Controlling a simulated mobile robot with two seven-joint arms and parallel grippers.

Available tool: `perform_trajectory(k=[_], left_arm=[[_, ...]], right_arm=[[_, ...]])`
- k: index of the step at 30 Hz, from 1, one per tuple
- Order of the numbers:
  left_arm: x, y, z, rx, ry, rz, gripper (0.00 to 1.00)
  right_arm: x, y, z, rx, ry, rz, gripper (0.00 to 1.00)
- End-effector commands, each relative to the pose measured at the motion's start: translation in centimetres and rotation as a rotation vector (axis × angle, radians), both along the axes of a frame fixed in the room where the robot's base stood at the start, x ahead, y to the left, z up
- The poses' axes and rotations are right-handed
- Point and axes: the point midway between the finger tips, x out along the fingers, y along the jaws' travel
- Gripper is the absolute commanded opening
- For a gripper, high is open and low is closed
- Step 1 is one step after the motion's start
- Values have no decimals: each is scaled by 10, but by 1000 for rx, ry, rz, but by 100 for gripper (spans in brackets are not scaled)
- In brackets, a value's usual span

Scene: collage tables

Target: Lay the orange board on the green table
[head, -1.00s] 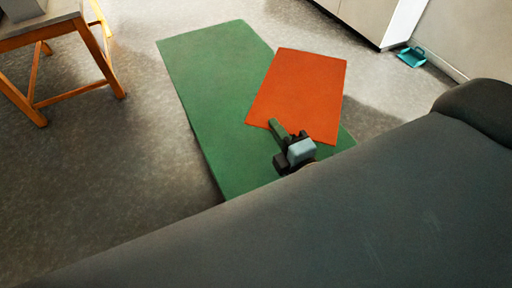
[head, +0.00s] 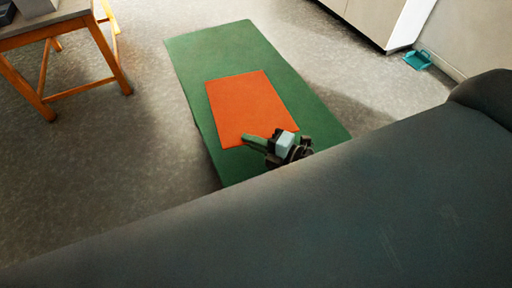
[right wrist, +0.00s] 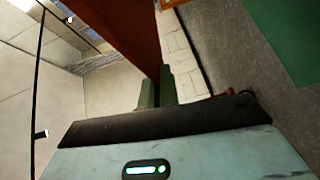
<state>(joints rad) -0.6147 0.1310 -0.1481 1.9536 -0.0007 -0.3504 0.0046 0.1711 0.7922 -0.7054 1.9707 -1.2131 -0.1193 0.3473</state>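The orange board (head: 250,105) is a flat rectangle seen over the left-middle part of the green table (head: 215,40) in the head view. My right gripper (head: 246,139) is at the board's near edge. In the right wrist view its two green fingers (right wrist: 157,88) are closed on the board (right wrist: 135,30), which shows edge-on as a dark reddish panel. The green table (right wrist: 285,35) shows at the upper right there. I cannot tell how high the board is above the tabletop. The board hides the table part beneath it. My left gripper is not in view.
A wooden-legged table (head: 45,25) with grey objects on it stands at the upper left. A white cabinet (head: 385,22) and a teal dustpan (head: 417,59) are at the upper right. The green tabletop around the board looks bare, and grey floor (head: 140,150) lies open on the left.

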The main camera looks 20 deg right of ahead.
Motion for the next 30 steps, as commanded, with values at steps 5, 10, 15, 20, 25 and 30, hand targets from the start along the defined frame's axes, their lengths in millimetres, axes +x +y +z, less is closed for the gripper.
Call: perform_trajectory(k=[5,10,15,20,25,30], left_arm=[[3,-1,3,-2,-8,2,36],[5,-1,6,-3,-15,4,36],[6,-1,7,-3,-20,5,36],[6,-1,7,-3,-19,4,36],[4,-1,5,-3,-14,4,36],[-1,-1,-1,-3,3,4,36]], right_arm=[[0,-1,-10,7,12,41,0],[0,-4,-20,10,22,92,0],[0,-7,-29,4,30,133,0],[-1,-7,-31,5,32,143,0],[0,-7,-32,4,33,143,0],[3,-7,-38,5,36,143,0]])
